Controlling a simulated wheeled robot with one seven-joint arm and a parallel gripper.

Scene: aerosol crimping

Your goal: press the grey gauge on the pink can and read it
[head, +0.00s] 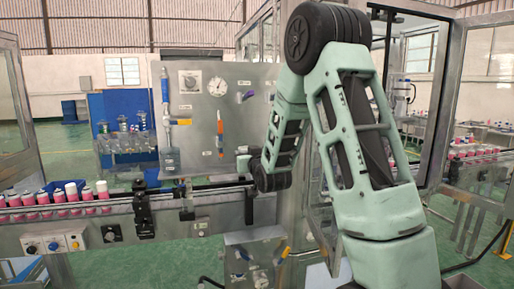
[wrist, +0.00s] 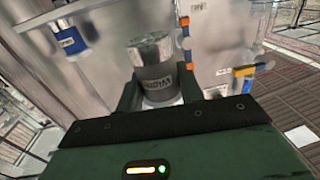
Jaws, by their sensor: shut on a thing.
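My gripper (wrist: 158,92) is shut on a grey cylinder with a dark lettered band, which looks like the grey gauge (wrist: 155,56). The fingers are on either side of its lower part, and its lettering is too blurred to read. No can shows under the gauge in the wrist view. In the head view my arm bends down to the left and hides most of the gripper and what it holds. Several pink cans (head: 75,198) stand in a row on the conveyor at the left, some with white tops. I cannot tell which can is meant.
A steel panel (head: 200,128) with a round dial (head: 218,86) and coloured fittings stands behind the conveyor (head: 185,212). A control box (head: 53,244) is on its front at left. Blue and orange fittings (wrist: 185,38) lie close beyond the gauge in the wrist view.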

